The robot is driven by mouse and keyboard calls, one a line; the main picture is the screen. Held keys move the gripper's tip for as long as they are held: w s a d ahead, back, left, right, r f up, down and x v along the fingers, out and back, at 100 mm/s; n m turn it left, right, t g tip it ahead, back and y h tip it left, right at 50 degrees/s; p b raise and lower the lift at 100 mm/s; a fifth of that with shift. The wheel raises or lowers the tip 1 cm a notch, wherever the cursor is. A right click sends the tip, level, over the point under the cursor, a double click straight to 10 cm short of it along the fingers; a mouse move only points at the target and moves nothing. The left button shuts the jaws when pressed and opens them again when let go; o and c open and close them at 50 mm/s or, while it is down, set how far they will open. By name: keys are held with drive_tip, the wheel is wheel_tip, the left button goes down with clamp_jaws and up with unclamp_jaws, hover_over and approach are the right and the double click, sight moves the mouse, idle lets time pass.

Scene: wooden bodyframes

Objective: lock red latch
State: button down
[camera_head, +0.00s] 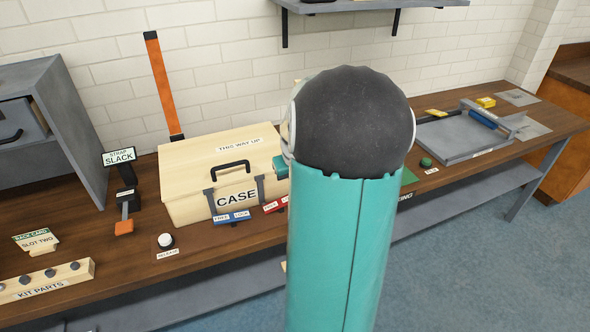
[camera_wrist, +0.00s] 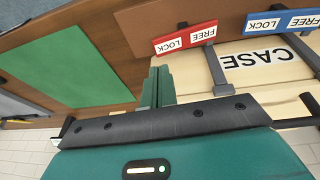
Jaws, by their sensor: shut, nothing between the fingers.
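The red latch (camera_wrist: 185,38) is on the front of the pale wooden case (camera_wrist: 262,62), with a FREE and LOCK label. In the wrist view, which is upside down, a grey bar (camera_wrist: 214,65) runs from the FREE end of the red plate along the case. My gripper (camera_wrist: 158,72) is shut and empty, close beside the case's end, apart from the red plate.
A blue latch (camera_head: 231,217) with the same words sits left of the red one. A white button (camera_head: 165,240) stands in front of the case. A green mat (camera_wrist: 65,62) lies beside the case. A grey tray (camera_head: 455,140) lies at the right of the bench.

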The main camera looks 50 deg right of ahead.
sight(280, 203)
drive_tip(key=x, duration=0.2)
drive_tip(key=s+x, duration=0.1)
drive_tip(key=x, duration=0.2)
drive_tip(key=shift+f, duration=0.35)
drive_tip(key=shift+s+d, duration=0.1)
drive_tip(key=shift+s+d+f+t+y, duration=0.25)
drive_tip(key=shift+d+f+t+y, duration=0.2)
drive_tip(key=shift+y, duration=0.45)
drive_tip(key=shift+d+f+m+t+y, duration=0.15)
drive_tip(key=shift+f+m+t+y, duration=0.15)
drive_tip(key=shift+f+t+y, duration=0.4)
drive_tip(key=shift+r, duration=0.15)
drive_tip(key=shift+r, duration=0.8)
